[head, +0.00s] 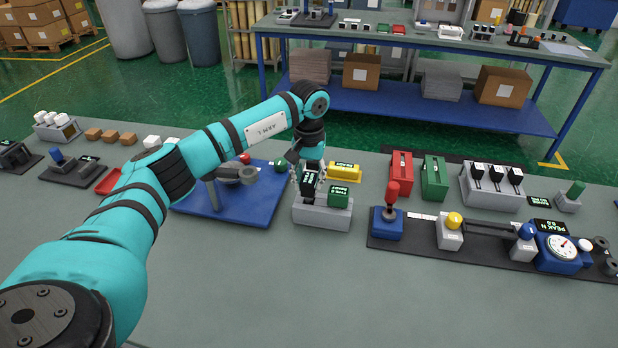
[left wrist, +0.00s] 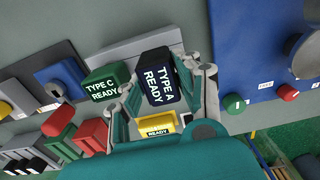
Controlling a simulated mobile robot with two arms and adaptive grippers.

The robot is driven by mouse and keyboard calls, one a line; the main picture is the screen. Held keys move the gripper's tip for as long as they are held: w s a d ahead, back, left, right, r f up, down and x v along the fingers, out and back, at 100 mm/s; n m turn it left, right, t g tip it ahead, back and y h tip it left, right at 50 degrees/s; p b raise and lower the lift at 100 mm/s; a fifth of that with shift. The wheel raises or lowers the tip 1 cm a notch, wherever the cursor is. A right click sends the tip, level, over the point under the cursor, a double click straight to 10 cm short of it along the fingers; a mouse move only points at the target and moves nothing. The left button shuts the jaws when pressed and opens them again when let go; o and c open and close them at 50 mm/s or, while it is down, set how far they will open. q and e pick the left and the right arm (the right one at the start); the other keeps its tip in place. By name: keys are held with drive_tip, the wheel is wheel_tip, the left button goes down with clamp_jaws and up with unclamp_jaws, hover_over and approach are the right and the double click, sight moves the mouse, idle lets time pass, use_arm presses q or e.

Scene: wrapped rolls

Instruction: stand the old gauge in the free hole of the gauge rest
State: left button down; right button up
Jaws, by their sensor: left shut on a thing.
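My left gripper (head: 309,176) is shut on a dark gauge (head: 310,187), marked TYPE A READY in the left wrist view (left wrist: 158,82). It holds the gauge upright over the left part of the grey gauge rest (head: 322,216); I cannot tell whether its foot is inside the hole. A green gauge (head: 338,196) stands in the right part of the rest and reads TYPE C READY in the left wrist view (left wrist: 105,84). The rest also shows in the left wrist view (left wrist: 130,48) behind both gauges. My right gripper is not in view.
A yellow block (head: 345,173) marked READY lies just behind the rest. A blue plate (head: 235,212) with a fixture is to the left. A blue-based red lever (head: 388,222) and a dial unit (head: 560,248) stand right. The bench front is clear.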

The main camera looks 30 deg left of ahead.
use_arm(q)
drive_tip(key=shift+f+b, duration=0.95)
drive_tip(key=shift+f, duration=0.4)
drive_tip(key=c, duration=0.8)
unclamp_jaws()
drive_tip(key=shift+c, duration=0.2)
wheel_tip(320, 180, up, 12)
drive_tip(key=shift+r, duration=0.1)
